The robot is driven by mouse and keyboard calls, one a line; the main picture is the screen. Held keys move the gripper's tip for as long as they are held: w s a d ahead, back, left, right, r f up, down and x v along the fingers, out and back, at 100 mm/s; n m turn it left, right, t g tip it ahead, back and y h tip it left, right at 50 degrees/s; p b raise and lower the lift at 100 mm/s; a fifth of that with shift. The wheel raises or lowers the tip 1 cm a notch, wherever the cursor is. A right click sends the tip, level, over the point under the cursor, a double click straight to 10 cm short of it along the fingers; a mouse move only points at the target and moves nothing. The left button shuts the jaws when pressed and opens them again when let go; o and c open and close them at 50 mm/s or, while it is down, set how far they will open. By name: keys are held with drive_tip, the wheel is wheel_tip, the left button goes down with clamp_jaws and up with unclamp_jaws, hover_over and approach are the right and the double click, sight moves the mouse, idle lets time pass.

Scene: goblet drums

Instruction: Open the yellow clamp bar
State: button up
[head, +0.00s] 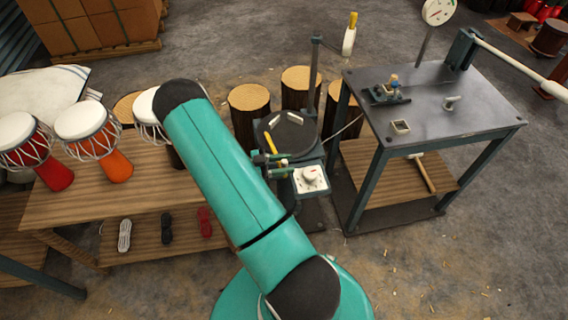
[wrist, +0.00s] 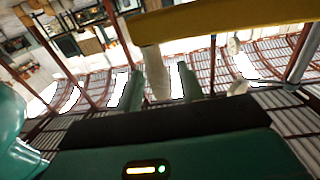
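The yellow clamp bar (head: 271,143) shows in the head view as a short yellow piece at the left of a dark round plate (head: 293,133) on a stand. In the wrist view a yellow bar (wrist: 225,24) crosses the top, close to the camera. A pale, peg-like piece (wrist: 156,72) shows below its left end. My gripper (wrist: 162,78) has two green fingers spaced apart, with the pale piece appearing between them and a gap at the right finger. Contact cannot be told. In the head view my arm hides part of the stand's left side.
A white box with a knob (head: 310,179) sits at the stand's front. A dark metal table (head: 450,125) stands right, log stumps (head: 249,98) behind, and a wooden bench (head: 130,190) with goblet drums left. Open floor lies at front right.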

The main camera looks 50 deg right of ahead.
drive_tip(key=v, duration=1.3)
drive_tip(key=shift+w+a, duration=0.25)
drive_tip(key=shift+a, duration=0.05)
